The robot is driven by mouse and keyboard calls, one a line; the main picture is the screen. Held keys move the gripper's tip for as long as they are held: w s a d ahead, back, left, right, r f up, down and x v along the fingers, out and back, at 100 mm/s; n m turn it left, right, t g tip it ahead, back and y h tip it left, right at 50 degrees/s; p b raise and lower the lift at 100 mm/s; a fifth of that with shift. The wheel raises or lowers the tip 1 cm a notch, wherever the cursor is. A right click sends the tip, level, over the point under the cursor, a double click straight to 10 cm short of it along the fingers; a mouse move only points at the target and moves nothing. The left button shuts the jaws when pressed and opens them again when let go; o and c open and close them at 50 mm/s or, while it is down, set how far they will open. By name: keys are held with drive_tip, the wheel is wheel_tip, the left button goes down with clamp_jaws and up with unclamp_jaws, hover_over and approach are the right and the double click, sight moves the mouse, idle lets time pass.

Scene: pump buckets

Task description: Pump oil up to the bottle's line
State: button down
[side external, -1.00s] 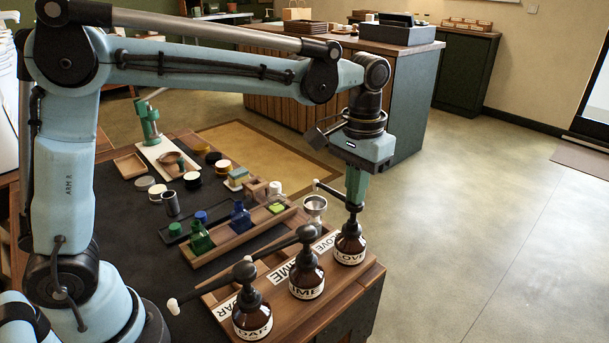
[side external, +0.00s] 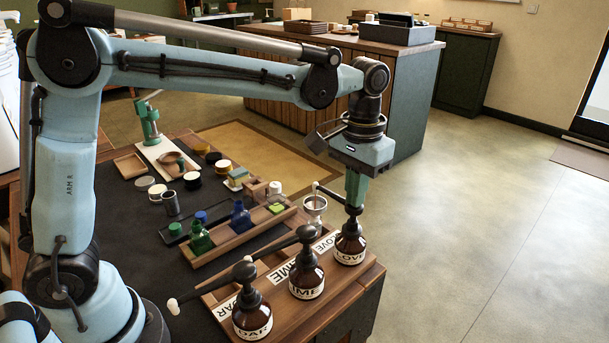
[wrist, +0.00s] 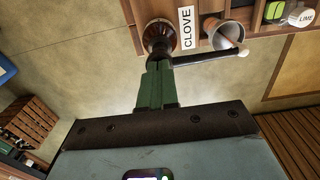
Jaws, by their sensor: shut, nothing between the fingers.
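My gripper (side external: 355,198) is shut and empty, with its green fingers pointing down onto the pump head of the clove bottle (side external: 350,246). In the wrist view the shut fingers (wrist: 157,72) end at the dark pump top of that bottle (wrist: 160,36). The lime bottle (side external: 306,279) and the cedar bottle (side external: 252,318) stand upright nearer the camera. Liquid levels inside are too small to read.
A wooden rack holds a green bottle (side external: 200,238) and a blue bottle (side external: 240,217). Jars and dishes (side external: 192,181) lie behind on the dark mat. The table edge is right of the clove bottle, with open floor beyond.

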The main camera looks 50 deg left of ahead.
drive_tip(key=shift+f, duration=0.75)
idle(1.2)
drive_tip(key=shift+r, duration=1.75)
drive_tip(key=shift+f, duration=1.7)
idle(1.3)
drive_tip(key=shift+r, duration=1.7)
